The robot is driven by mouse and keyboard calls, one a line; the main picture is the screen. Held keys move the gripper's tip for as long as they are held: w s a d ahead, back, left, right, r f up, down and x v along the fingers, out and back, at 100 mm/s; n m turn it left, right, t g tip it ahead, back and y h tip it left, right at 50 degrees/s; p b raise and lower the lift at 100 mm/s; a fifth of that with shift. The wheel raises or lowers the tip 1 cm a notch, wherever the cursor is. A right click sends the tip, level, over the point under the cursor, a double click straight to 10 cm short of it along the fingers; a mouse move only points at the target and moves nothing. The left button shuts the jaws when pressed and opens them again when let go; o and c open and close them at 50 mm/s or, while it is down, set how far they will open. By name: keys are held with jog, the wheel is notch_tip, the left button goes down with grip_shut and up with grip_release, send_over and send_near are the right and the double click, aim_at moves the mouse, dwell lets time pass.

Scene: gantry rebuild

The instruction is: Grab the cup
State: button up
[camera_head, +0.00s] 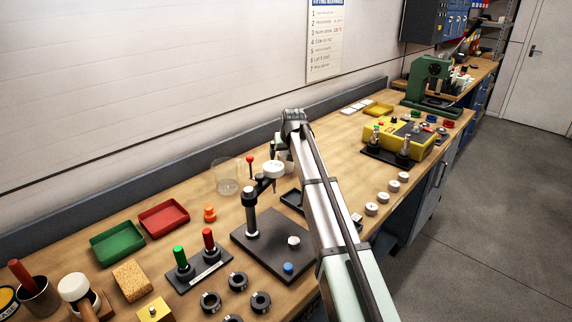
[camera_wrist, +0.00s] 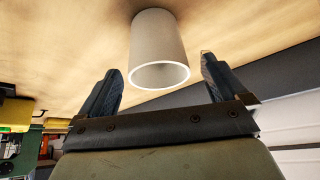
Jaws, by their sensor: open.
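The cup (camera_wrist: 158,48) is a plain pale grey cylinder in the wrist view, which shows the bench upside down. Its open rim faces the camera and its far end meets the wooden bench. My gripper (camera_wrist: 160,63) is open, with one dark finger to each side of the cup in this view. Gaps show between the cup and both fingers, and nothing is held. In the head view my gripper (camera_head: 281,150) is over the back of the bench, partly hidden by my arm. I cannot pick out the grey cup for sure there.
A clear glass jar (camera_head: 225,177) stands left of my gripper. A dark stand (camera_head: 251,215) with a side arm is close in front. Red (camera_head: 164,218) and green (camera_head: 118,243) trays lie left. A yellow box (camera_head: 398,138) and green press (camera_head: 430,82) stand right.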

jog(key=shift+x, duration=1.95)
jog(key=shift+c, duration=0.5)
jog(key=c, duration=1)
jog(key=shift+r, duration=0.15)
